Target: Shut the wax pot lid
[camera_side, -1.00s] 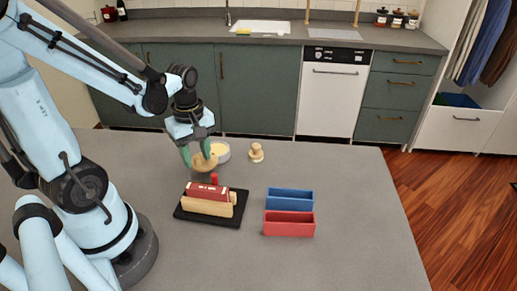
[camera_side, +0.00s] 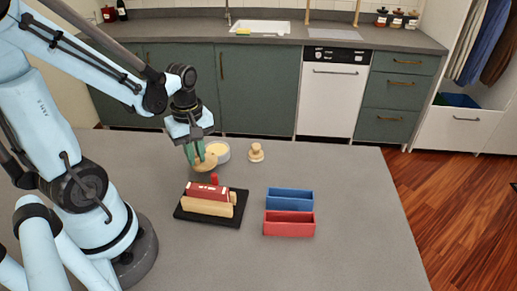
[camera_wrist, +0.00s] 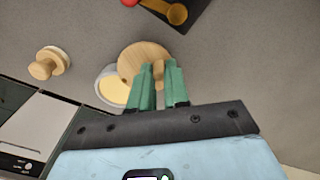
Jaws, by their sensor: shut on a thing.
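The wax pot (camera_side: 222,151) is a low white round pot with pale yellow wax, standing on the grey table. It also shows in the wrist view (camera_wrist: 106,96). Its lid (camera_side: 205,165) is a round pale wooden disc with a knob, overlapping the near left side of the pot; part of the wax is uncovered. In the wrist view the lid (camera_wrist: 139,53) covers one edge of the pot opening. My gripper (camera_side: 196,158), with green fingers, is shut on the lid's knob. The fingers (camera_wrist: 159,68) hide most of the knob. Whether the lid touches the pot rim, I cannot tell.
A wooden knobbed stamp-like piece (camera_side: 256,153) stands right of the pot. A black tray (camera_side: 182,212) with a red block (camera_side: 207,191) and a wooden block (camera_side: 207,207) lies nearer. A blue bin (camera_side: 289,199) and a red bin (camera_side: 289,225) stand right of it. The table's right side is clear.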

